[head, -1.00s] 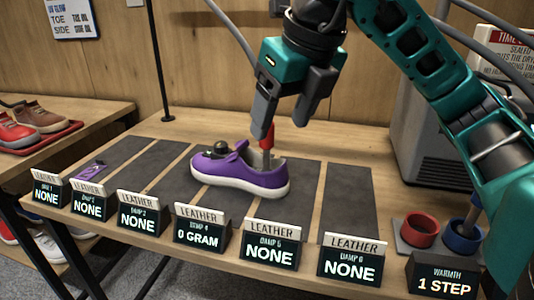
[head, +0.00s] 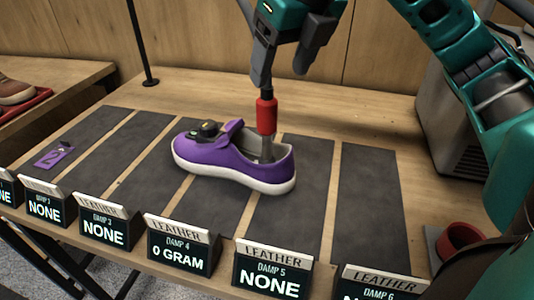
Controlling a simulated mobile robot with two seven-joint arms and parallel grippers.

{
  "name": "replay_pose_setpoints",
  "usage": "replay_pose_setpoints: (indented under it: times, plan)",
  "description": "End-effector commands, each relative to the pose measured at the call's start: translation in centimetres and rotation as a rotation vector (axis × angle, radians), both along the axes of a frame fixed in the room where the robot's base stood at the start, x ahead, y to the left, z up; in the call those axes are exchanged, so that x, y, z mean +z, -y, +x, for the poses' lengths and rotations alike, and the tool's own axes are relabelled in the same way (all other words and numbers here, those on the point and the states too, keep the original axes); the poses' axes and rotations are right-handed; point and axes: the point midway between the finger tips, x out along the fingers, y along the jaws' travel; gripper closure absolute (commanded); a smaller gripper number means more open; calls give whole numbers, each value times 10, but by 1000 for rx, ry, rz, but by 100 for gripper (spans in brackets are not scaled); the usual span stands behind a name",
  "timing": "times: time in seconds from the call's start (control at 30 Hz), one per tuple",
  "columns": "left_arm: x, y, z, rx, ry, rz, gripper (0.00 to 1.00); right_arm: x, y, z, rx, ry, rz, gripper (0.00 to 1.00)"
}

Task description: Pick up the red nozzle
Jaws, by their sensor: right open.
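The red nozzle (head: 266,115) stands upright above the heel opening of a purple shoe (head: 215,158). A grey stem (head: 267,149) under it reaches down into the shoe. The shoe has a white sole and lies across the dark mats. My right gripper (head: 282,78) hangs just above the nozzle with its two dark fingers apart. Its left finger is close over the nozzle's dark top; I cannot tell whether they touch. The other finger is to the right of the nozzle, higher up. My left gripper is out of view.
Several label stands, one reading 0 GRAM (head: 181,246), line the front edge. A red ring holder (head: 461,238) is at the lower right, beside a grey box (head: 452,125). A purple tag (head: 54,156) lies on the left mat. The mats right of the shoe are bare.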

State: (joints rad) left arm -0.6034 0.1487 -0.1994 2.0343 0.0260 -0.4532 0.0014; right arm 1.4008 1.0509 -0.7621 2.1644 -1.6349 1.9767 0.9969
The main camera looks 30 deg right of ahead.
Motion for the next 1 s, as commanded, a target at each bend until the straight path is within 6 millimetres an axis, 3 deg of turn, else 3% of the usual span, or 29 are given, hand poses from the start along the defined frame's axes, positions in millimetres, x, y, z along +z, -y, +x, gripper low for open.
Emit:
replay_pose_setpoints:
  times: [0.1, 0.37, 0.7, 1.0]
  plan:
    - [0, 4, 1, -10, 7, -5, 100, -24, 1, 8, -3, -4, -1, 32]
    - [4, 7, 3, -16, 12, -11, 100, -43, 0, 17, 0, 0, -1, 32]
    - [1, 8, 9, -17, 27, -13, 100, -87, -6, 30, 0, -3, 0, 32]
    - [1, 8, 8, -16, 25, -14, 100, -90, -5, 32, 0, 1, 0, 32]
